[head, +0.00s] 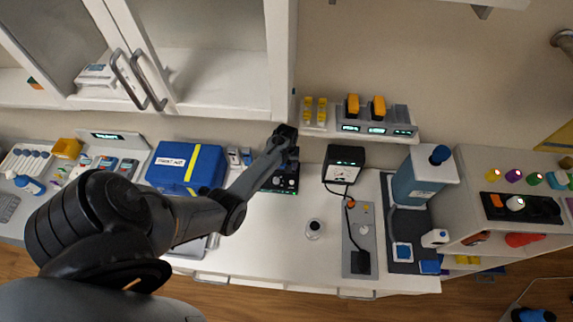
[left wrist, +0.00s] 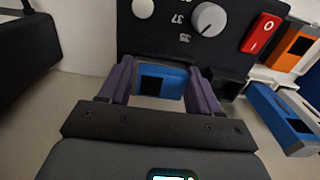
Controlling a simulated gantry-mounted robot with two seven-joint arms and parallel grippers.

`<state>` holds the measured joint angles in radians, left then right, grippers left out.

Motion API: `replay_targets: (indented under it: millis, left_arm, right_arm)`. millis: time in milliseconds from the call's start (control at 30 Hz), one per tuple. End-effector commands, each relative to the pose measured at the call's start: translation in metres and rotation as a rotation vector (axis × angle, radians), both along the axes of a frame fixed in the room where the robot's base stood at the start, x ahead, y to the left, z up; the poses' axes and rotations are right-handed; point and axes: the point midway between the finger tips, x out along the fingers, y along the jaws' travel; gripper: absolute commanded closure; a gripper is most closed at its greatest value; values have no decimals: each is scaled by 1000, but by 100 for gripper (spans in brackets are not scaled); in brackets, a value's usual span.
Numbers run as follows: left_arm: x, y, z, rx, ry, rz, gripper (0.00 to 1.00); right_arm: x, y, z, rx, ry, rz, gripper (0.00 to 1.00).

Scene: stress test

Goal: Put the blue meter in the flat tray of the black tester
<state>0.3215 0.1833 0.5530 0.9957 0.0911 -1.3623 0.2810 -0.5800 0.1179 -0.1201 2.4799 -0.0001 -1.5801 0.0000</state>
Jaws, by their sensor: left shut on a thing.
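The black tester (head: 284,181) stands on the white counter, partly hidden by my left arm. In the left wrist view its black panel (left wrist: 160,30) shows pale knobs and a red rocker switch (left wrist: 262,33). My left gripper (head: 285,138) is above and in front of the tester in the head view. In the left wrist view the gripper (left wrist: 162,88) is shut on the blue meter (left wrist: 172,84), which has a dark window and is held before the panel. I cannot clearly make out the tester's flat tray. My right gripper is not in view.
Beside the tester are an orange device (left wrist: 292,48) and another blue device (left wrist: 283,115). A blue first-aid case (head: 180,168) stands left of it, a black gauge box (head: 344,161) right. A wall shelf (head: 350,131) is above. The counter's front middle (head: 265,240) is clear.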

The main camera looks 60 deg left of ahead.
Motion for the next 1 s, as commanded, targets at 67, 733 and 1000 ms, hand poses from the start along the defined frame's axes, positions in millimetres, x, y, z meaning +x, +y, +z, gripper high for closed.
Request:
replay_targets:
  millis: [67, 733, 1000]
  left_arm:
    - [0, 0, 0, 0, 0, 0, 28]
    - [0, 0, 19, 2, -1, -1, 7]
    - [0, 1, 65, 2, -2, 0, 7]
  right_arm:
    - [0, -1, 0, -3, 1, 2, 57]
    - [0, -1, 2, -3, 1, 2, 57]
    - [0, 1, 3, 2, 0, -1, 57]
